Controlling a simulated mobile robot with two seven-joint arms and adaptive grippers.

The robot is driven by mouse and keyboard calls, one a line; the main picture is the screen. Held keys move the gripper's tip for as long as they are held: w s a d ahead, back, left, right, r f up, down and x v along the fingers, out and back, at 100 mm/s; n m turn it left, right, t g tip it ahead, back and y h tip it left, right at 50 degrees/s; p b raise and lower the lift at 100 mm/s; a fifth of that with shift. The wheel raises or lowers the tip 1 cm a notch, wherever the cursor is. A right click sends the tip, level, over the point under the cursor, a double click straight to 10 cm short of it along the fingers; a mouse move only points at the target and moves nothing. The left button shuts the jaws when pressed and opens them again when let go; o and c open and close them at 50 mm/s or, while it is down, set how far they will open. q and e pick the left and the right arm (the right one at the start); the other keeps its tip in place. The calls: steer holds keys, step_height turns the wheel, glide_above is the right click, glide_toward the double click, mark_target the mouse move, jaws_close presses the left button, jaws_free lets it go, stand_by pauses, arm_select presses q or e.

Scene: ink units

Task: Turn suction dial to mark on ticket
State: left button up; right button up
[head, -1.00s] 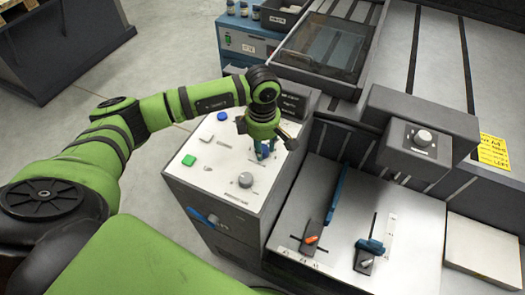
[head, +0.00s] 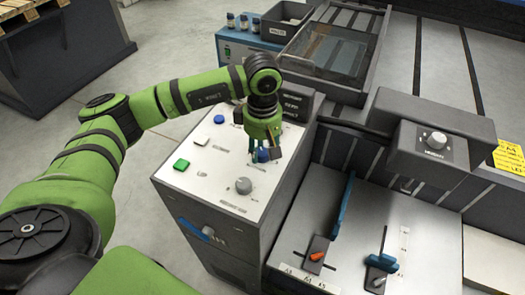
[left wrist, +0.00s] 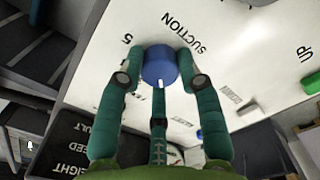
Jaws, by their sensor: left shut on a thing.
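The blue suction dial (head: 263,156) sits on the white top of the control cabinet. It shows large in the left wrist view (left wrist: 160,66), with a white pointer mark on its near edge and the printed word SUCTION beside it. A digit 5 is printed to its left in that view. My left gripper (head: 258,153) points down, shut on the dial, with green fingers on both sides of it. A yellow ticket (head: 509,158) with black handwriting lies at the right edge of the head view; its writing is too small to read surely. My right gripper is not in view.
On the same panel are a grey knob (head: 243,186), a green button (head: 181,164) and another blue button (head: 219,119). A grey box with a white knob (head: 437,140) stands to the right, above blue levers (head: 378,265). Dark blocks stand close behind the gripper.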

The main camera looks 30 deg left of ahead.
mark_target(262, 152)
arm_select(q)
steer(key=shift+s, duration=0.1)
steer(key=o, duration=1.2)
steer(key=shift+c, duration=0.2)
step_height(262, 152, up, 12)
